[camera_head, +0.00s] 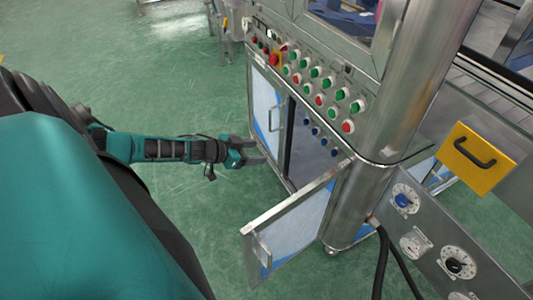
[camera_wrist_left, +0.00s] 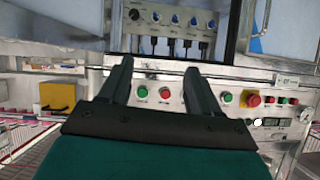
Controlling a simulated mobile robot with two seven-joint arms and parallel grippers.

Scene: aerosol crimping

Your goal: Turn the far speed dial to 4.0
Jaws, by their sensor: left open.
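Several round dials with white scale plates sit on a grey panel at the lower right of the head view. One has a blue knob (camera_head: 403,201) and another, nearer, a black knob (camera_head: 455,265). I cannot read their scales or tell which is the speed dial. My left gripper (camera_head: 258,152) is open and empty in front of the cabinet, well left of these dials. In the left wrist view its two fingers (camera_wrist_left: 157,70) are apart, with a black knob (camera_wrist_left: 135,15) and a row of blue knobs (camera_wrist_left: 177,20) beyond. My right gripper is out of view.
A button panel (camera_head: 310,72) with red and green buttons tops the steel cabinet. An open cabinet door (camera_head: 292,232) and a thick steel column (camera_head: 420,75) stand between my left gripper and the dial panel. A yellow box (camera_head: 478,157) is above the dials. Green floor is clear left.

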